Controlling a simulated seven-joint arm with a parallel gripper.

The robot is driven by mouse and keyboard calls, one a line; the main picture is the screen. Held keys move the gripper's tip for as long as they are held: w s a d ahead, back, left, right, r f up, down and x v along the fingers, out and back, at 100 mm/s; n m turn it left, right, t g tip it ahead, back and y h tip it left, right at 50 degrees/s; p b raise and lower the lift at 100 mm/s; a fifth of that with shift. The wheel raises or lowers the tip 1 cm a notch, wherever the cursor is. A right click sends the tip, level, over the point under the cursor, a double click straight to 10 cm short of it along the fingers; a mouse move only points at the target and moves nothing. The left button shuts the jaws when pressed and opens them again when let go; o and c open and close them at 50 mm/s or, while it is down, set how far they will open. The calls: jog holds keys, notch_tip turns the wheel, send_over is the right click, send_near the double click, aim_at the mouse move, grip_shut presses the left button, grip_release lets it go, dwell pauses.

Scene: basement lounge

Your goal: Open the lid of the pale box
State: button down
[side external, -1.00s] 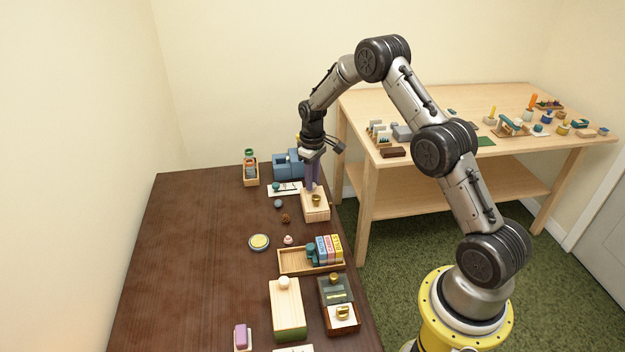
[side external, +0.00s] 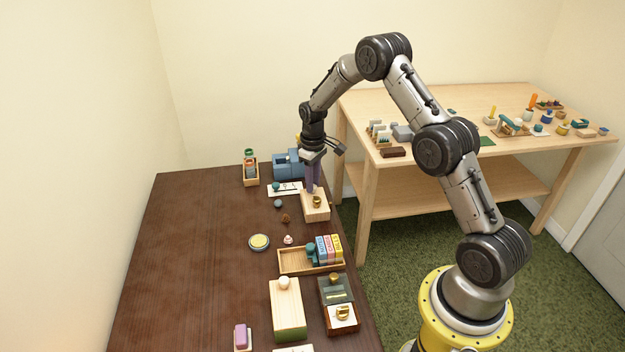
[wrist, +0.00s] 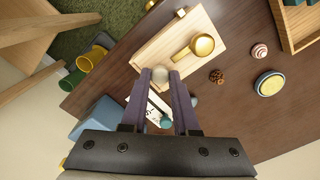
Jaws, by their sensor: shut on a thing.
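A pale wooden box (side external: 315,212) stands near the right edge of the dark table, its lid down. In the wrist view, its pale top (wrist: 160,50) carries a gold cup-like piece (wrist: 203,45) with a handle; this also shows in the side view (side external: 317,201). A pale round knob (wrist: 160,74) sits at one end of the top. My gripper (side external: 313,190) points down over that end of the box. In the wrist view, the purple fingers (wrist: 160,80) are shut on the knob, one on each side.
A blue object (side external: 287,164) and a white card (side external: 284,188) lie behind the box. A wooden tray (side external: 296,262) with coloured blocks is in front. Another pale-topped box (side external: 286,300) with a white knob stands nearer the camera. The table's left side is clear.

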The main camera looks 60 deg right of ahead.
aim_at(316, 192)
jog(key=s+a, duration=0.3)
jog(key=shift+s+a, duration=0.25)
jog(key=shift+a, duration=0.05)
jog(key=c, duration=0.7)
grip_release()
jog(key=shift+o, duration=0.2)
notch_tip(316, 192, up, 14)
